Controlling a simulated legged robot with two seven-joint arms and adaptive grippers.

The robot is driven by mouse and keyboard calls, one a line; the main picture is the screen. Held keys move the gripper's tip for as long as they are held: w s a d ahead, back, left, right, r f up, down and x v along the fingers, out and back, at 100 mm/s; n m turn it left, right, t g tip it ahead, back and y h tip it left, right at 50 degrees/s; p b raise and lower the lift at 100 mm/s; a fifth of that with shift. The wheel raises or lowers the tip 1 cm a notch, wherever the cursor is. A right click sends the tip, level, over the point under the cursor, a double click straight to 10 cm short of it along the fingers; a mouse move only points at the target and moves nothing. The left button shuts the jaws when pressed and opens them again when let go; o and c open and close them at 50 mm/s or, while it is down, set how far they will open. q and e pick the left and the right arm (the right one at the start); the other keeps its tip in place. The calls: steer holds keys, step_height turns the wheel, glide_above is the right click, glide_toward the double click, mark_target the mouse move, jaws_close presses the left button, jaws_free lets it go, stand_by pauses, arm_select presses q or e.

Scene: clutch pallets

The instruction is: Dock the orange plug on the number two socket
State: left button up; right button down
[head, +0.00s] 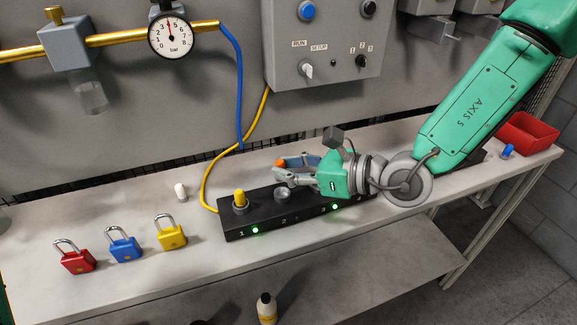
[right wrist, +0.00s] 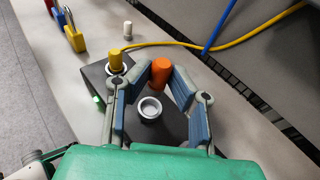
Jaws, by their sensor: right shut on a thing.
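The black socket block (head: 232,222) lies on the bench. A yellow plug (head: 240,198) stands in socket one at its left end. The number two socket (head: 282,193), a grey ring in the middle of the block, is empty; it also shows in the right wrist view (right wrist: 150,108). My right gripper (head: 281,170) is shut on the orange plug (right wrist: 161,71), near its fingertips, above and behind socket two. In the head view only a bit of the orange plug (head: 280,163) shows past the fingers. The plug's lower end is hidden. My left gripper is not in view.
Red (head: 77,262), blue (head: 125,249) and yellow (head: 172,237) padlocks stand left of the block. A white peg (head: 180,191) stands behind them. A yellow cable (head: 212,181) and a blue hose (head: 239,90) hang behind the block. A red bin (head: 528,137) is at right.

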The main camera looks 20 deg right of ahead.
mark_target(289, 194)
step_height(289, 194, down, 3)
steer(key=shift+f+b, duration=0.1)
steer(key=shift+b, duration=0.95)
steer(key=shift+d+f, duration=0.15)
steer(key=shift+f, duration=0.15)
steer(key=shift+d, duration=0.15)
steer(key=shift+a, duration=0.2)
steer(key=shift+s+d, duration=0.1)
steer(key=shift+d, duration=0.05)
steer(key=shift+f+b, duration=0.45)
steer(key=shift+f, duration=0.05)
steer(key=c, duration=1.7)
jaws_free()
